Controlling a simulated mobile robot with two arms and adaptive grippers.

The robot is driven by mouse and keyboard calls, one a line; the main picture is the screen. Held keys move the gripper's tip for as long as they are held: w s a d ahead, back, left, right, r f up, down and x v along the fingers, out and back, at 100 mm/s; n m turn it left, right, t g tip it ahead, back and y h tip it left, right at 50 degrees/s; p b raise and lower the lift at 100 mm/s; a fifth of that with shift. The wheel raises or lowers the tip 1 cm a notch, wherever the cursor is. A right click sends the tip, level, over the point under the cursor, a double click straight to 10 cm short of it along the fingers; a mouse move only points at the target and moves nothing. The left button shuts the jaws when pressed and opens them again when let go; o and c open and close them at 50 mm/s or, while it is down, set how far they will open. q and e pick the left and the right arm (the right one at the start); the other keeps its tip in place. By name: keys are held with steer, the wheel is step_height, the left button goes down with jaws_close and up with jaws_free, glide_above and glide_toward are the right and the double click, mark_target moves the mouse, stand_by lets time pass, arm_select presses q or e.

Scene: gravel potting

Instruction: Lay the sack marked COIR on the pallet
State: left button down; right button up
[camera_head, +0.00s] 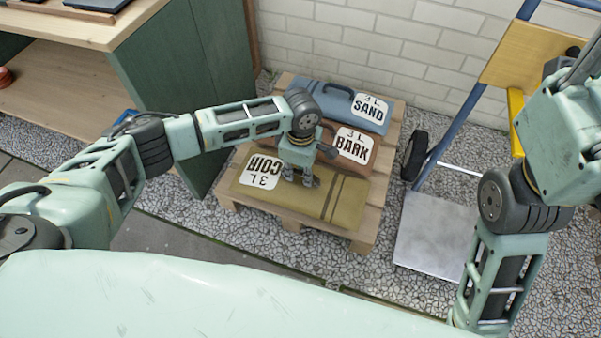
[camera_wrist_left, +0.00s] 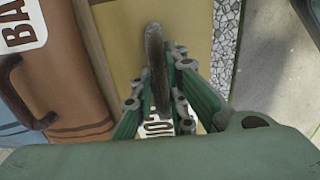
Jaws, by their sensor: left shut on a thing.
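The olive-yellow sack marked COIR (camera_head: 343,203) lies flat along the front of the wooden pallet (camera_head: 364,236), its label upside down in the head view. It also shows in the left wrist view (camera_wrist_left: 188,24). My left gripper (camera_head: 300,181) is above the sack's middle, shut on its dark handle (camera_wrist_left: 154,50), which stands up between the fingers in the left wrist view. The gripper hides part of the sack's label there. Whether the sack's underside fully touches the slats cannot be told. My right gripper is out of view; only its arm shows at the right.
The brown BARK sack (camera_head: 357,162) lies just behind the COIR sack, and the blue SAND sack (camera_head: 312,93) behind that. A hand truck with a grey plate (camera_head: 432,235) stands right of the pallet. A green-sided bench (camera_head: 188,75) stands at the left.

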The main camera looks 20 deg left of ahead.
arm_select(q)
steer(key=c, duration=2.2)
jaws_free()
steer(key=shift+f, duration=0.1)
steer(key=o, duration=0.5)
steer(key=shift+c, duration=0.2)
